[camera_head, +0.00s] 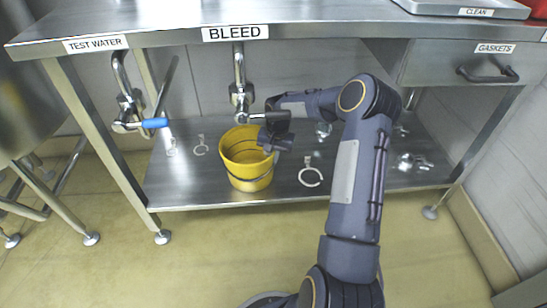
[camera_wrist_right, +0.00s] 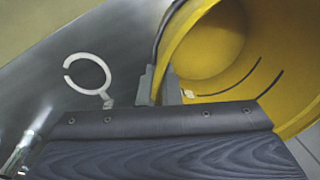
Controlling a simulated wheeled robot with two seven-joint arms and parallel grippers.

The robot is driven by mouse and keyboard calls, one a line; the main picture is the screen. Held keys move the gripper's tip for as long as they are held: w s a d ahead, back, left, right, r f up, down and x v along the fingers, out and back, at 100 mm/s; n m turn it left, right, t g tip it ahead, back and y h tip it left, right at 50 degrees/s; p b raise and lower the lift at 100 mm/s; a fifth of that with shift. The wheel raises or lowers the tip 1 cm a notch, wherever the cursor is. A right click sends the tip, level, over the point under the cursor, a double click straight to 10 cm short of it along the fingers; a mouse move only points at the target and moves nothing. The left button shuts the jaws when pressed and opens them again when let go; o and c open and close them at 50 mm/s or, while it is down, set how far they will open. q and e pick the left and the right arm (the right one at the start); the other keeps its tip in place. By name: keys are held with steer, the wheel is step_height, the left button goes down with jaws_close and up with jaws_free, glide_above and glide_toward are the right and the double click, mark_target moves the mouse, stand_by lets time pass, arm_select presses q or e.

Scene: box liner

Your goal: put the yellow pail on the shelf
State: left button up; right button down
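The yellow pail (camera_head: 246,158) stands upright on the lower steel shelf (camera_head: 190,183) of the bench, near its front edge, below the BLEED tap (camera_head: 240,88). My right gripper (camera_head: 268,146) is at the right side of the pail's rim. In the right wrist view the pail (camera_wrist_right: 215,50) fills the upper right, and my right gripper's fingers (camera_wrist_right: 158,86) sit close together on either side of the rim, shut on it. A dark wire handle runs beside the rim. My left gripper is not in view.
A tap with a blue lever (camera_head: 154,123) hangs at left. White ring-shaped fittings (camera_head: 310,177) and metal parts (camera_head: 405,162) lie on the shelf. The bench top (camera_head: 330,12) is overhead, with a GASKETS drawer (camera_head: 470,65) at right. The floor in front is clear.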

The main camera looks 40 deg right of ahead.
steer(key=shift+f, duration=0.1)
steer(key=c, duration=1.6)
jaws_free()
steer(key=r+p, duration=0.2)
steer(key=r, duration=0.2)
steer(key=r+p, duration=0.2)
steer(key=r, duration=0.2)
steer(key=r+p, duration=0.1)
steer(key=r, duration=0.3)
steer(key=shift+s+d+r+p, duration=0.15)
steer(key=shift+s+d+p, duration=0.2)
steer(key=shift+s+p, duration=0.05)
steer(key=shift+s, duration=0.1)
